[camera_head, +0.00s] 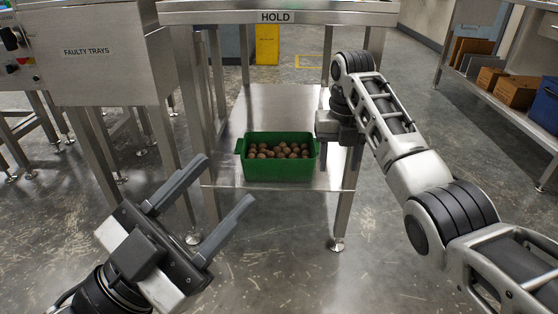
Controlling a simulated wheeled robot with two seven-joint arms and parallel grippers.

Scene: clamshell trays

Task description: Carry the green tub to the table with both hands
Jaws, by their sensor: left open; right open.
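The green tub (279,172) sits on the lower shelf of the steel table marked HOLD and is filled with brown round items (280,151). My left gripper (228,184) is open and empty, in front of and to the left of the tub, with clear space between its fingers and the tub. My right gripper (325,128) is at the tub's right end, close to its rim.
The HOLD table top (278,15) lies above the tub, on steel legs. A steel unit marked FAULTY TRAYS (88,52) stands at left. A rack with boxes (506,86) stands at right. The floor (290,270) in front is clear.

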